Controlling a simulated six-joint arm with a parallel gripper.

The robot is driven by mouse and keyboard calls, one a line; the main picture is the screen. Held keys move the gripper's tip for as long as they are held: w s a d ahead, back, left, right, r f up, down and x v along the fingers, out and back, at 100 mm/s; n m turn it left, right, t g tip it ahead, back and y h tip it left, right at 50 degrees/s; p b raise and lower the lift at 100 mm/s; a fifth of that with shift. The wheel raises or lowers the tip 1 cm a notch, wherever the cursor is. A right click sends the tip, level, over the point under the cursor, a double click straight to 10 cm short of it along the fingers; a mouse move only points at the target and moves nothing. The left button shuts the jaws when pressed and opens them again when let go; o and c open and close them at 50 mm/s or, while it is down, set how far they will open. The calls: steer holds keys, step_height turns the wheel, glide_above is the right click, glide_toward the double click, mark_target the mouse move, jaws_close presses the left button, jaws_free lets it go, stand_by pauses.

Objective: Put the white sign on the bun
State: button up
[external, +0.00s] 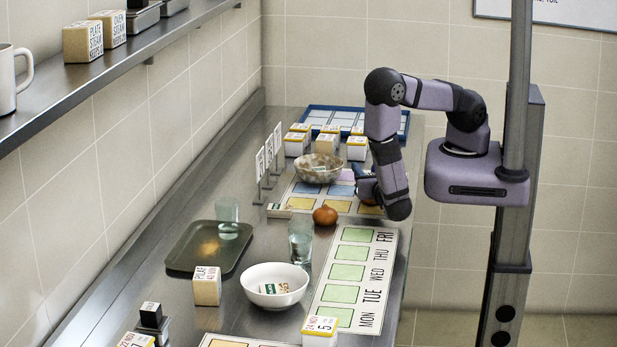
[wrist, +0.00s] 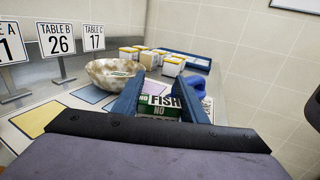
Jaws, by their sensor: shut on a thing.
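My gripper (external: 364,187) is low over the far part of the counter, to the right of the speckled bowl. In the wrist view its blue fingers (wrist: 160,92) are shut on a small white and green sign (wrist: 158,101) reading "NO FISH NO". Its lower part is hidden by the gripper body, and in the external view the arm hides it. A round orange-brown thing, likely the bun (external: 325,215), sits on the counter left of and nearer than my gripper.
A speckled bowl (external: 319,168) stands beside my gripper, with upright table-number signs (wrist: 57,39) to its left. Small label boxes (external: 327,143) and a blue tray (external: 343,115) are behind. A glass (external: 300,243) and white bowl (external: 274,286) stand nearer.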

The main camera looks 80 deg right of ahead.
steer(key=o, duration=1)
steer(key=shift+f, duration=0.1)
steer(key=shift+r, duration=0.2)
steer(key=shift+s+a+f, duration=0.1)
steer(key=shift+s+a, duration=0.05)
steer(key=shift+a, duration=0.35)
steer(key=b+v, duration=0.2)
steer(key=v, duration=0.3)
steer(key=shift+a, duration=0.15)
steer(key=shift+s+a, duration=0.35)
steer(key=shift+a, duration=0.2)
